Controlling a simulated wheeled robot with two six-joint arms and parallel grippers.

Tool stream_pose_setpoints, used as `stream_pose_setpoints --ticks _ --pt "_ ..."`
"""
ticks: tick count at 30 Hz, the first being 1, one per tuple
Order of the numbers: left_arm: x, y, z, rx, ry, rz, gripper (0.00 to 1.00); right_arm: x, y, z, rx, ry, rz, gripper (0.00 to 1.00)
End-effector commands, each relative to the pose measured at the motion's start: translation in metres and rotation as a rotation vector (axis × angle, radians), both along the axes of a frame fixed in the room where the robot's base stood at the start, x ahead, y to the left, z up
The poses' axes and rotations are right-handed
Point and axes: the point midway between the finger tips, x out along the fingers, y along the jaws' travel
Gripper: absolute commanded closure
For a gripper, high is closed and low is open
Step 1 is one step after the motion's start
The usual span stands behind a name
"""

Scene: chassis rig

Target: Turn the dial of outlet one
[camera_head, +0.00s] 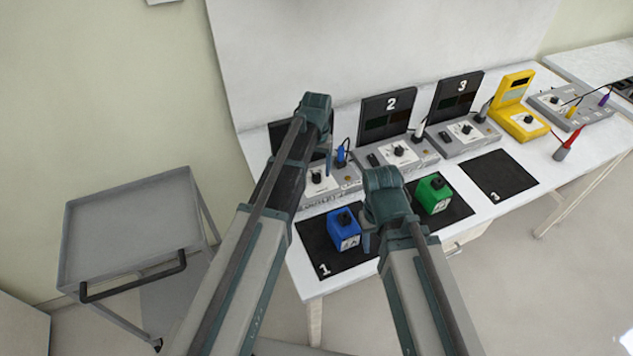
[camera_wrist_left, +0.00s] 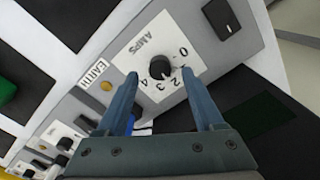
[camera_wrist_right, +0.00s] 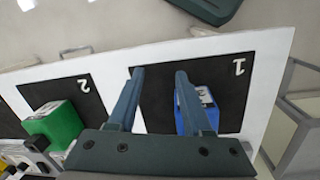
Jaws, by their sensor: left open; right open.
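Outlet one is the leftmost grey box (camera_head: 345,186), partly hidden by my left arm in the head view. Its black dial (camera_wrist_left: 161,67) sits on a white AMPS plate marked 0 to 4 in the left wrist view; I cannot read its exact setting. My left gripper (camera_wrist_left: 160,75) is open, its fingertips appearing on either side of the dial; whether they reach down around it I cannot tell. My right gripper (camera_wrist_right: 160,74) is open and empty above mat 1 (camera_wrist_right: 152,105), with the blue block (camera_wrist_right: 186,112) near its right finger in view.
Outlet two (camera_head: 400,152) and outlet three (camera_head: 467,132) stand to the right, with dark displays behind. A green block (camera_head: 433,194) is on mat 2. Mat 3 (camera_head: 497,174) is empty. A yellow meter (camera_head: 518,105) stands further right. A grey cart (camera_head: 130,225) is at the left.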

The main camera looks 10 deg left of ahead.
Motion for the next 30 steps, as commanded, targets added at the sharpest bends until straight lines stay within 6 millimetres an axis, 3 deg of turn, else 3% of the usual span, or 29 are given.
stream_pose_setpoints --ticks 1,5,16,27,30 --pt "0.0 0.0 -0.014 0.0 0.0 0.0 0.31 0.0 0.0 -0.014 0.0 0.0 0.0 0.5" --pt "0.0 0.0 -0.025 0.0 0.0 0.0 0.31 0.0 0.0 -0.025 0.0 0.0 0.0 0.5" --pt "0.0 0.0 -0.026 0.0 0.0 0.0 0.31 0.0 0.0 -0.026 0.0 0.0 0.0 0.5" --pt "0.0 0.0 -0.026 0.0 0.0 0.0 0.97 0.0 0.0 -0.026 0.0 0.0 0.0 0.5" --pt "0.0 0.0 -0.026 0.0 0.0 0.0 1.0 0.0 0.0 -0.026 0.0 0.0 0.0 0.5"
